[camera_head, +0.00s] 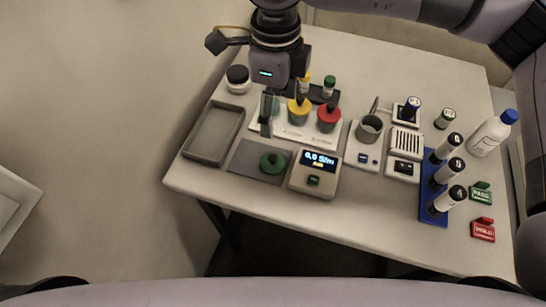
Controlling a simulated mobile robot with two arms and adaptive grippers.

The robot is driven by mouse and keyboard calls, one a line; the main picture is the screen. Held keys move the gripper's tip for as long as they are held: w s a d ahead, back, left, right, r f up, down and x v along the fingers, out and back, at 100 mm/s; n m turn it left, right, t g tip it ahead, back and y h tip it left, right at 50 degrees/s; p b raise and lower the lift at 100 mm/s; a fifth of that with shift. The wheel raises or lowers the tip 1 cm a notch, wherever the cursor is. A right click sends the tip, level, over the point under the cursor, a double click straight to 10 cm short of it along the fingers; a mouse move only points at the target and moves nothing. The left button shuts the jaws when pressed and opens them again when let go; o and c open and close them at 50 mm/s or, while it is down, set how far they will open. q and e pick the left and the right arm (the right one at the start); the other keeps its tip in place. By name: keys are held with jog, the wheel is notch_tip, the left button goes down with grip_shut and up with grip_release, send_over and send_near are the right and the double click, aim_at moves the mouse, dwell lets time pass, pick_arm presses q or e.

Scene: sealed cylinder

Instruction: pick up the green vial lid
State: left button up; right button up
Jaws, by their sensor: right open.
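A round green lid (273,162) with a small raised knob lies on the dark grey mat (245,158) near the front left of the table. My right gripper (267,118) hangs from the top of the view, pointing down. Its fingers are open, above and behind the green lid and apart from it. They partly hide the left end of the white holder and a greenish item there. A small vial with a green cap (329,82) stands farther back in a dark rack. My left gripper is not in view.
A white holder (290,133) with yellow and red lidded pots stands beside the gripper. A conductivity meter (315,172) is right of the mat. A grey tray (214,133) lies left. A blue rack (431,210) with numbered tubes stands right. The front table area is clear.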

jog(key=p, duration=0.3)
send_over(273, 157)
notch_tip(273, 157, down, 11)
jog(key=shift+w+d, duration=0.15)
jog(key=shift+f+p, duration=0.3)
jog(key=shift+p, duration=0.2)
notch_tip(273, 157, down, 4)
jog(key=shift+r+p, duration=0.15)
jog(key=shift+p, duration=0.8)
jog(key=shift+f, duration=0.45)
jog(key=c, duration=1)
